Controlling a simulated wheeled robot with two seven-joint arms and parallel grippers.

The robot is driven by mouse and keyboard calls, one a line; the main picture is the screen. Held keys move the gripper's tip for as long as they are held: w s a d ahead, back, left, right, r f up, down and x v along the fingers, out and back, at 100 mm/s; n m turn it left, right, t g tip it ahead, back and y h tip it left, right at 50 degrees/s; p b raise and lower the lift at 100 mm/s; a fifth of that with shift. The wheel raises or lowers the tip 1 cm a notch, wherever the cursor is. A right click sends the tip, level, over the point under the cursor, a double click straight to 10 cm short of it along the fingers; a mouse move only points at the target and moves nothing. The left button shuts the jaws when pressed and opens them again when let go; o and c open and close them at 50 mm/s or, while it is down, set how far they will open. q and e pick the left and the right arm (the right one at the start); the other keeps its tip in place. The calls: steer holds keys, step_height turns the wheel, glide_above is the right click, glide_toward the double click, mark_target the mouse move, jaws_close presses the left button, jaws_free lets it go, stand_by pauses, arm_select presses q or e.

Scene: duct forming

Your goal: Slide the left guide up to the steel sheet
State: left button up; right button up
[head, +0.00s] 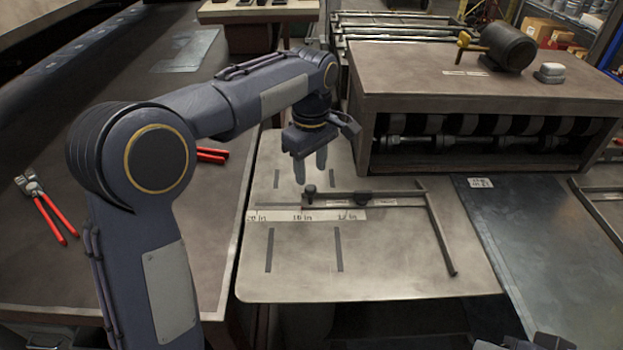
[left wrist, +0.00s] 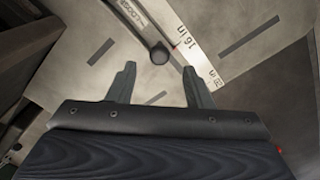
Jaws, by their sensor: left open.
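The left guide (head: 440,228) is a dark bar at the right of the pale side table, joined to a rail (head: 380,198) that runs left beside a ruler strip (head: 270,215). A dark upright knob (head: 310,192) stands at the rail's left end. My left gripper (head: 311,174) points down just above and behind this knob, open and empty. In the left wrist view, the knob end (left wrist: 160,54) lies just beyond and between the open fingertips (left wrist: 159,68), apart from them. A dark flat sheet-like surface (head: 540,240) lies right of the guide; I cannot tell if it is the steel sheet.
Red-handled pliers (head: 45,205) lie on the left bench. Another guide bar (head: 605,215) shows at the right edge. The side table's front is clear.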

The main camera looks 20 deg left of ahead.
mark_target(310, 187)
arm_select(q)
step_height(310, 187, down, 5)
steer(key=shift+a, duration=0.1)
stand_by(0.3)
jaws_close()
